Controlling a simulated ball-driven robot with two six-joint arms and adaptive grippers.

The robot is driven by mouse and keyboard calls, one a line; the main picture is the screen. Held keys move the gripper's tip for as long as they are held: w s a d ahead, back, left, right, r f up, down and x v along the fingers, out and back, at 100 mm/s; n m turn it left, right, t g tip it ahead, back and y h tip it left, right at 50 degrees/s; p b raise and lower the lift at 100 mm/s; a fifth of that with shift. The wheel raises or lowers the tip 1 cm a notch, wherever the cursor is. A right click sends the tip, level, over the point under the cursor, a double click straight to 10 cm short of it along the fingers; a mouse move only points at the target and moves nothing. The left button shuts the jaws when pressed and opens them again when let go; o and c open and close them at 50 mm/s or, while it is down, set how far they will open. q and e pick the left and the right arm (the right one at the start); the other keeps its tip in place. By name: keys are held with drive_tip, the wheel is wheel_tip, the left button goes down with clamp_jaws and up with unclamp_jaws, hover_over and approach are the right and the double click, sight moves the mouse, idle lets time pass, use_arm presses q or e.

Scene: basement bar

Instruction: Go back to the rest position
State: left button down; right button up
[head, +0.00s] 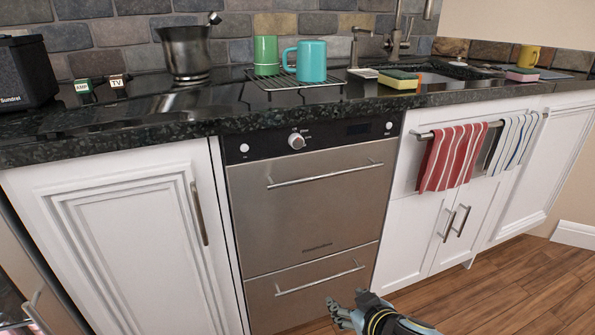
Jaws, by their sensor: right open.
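My right gripper (345,310) shows at the bottom edge of the head view, right of the middle. It is open and empty, low in front of the lower steel drawer (310,285) and well below the counter. It looks apart from the drawer front, though the distance is hard to tell. My left gripper is not in view.
The dark stone counter (200,112) holds a metal pot (187,52), a green cup (266,55), a teal mug (311,62) on a wire rack and several sponges. A red striped towel (455,158) hangs at right. Wooden floor (480,293) is clear at lower right.

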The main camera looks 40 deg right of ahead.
drive_tip(key=s+a+f+g, duration=0.1)
drive_tip(key=s+f+g, duration=0.4)
drive_tip(key=s+f, duration=1.2)
drive_tip(key=s+a+f+g+y, duration=0.1)
drive_tip(key=s+f+g, duration=0.1)
drive_tip(key=s, duration=0.8)
drive_tip(key=s+a+f+n+g+y, duration=0.1)
drive_tip(key=s+f+g, duration=0.2)
drive_tip(key=s, duration=0.8)
drive_tip(key=shift+s+a+f, duration=0.2)
drive_tip(key=shift+a+f, duration=0.2)
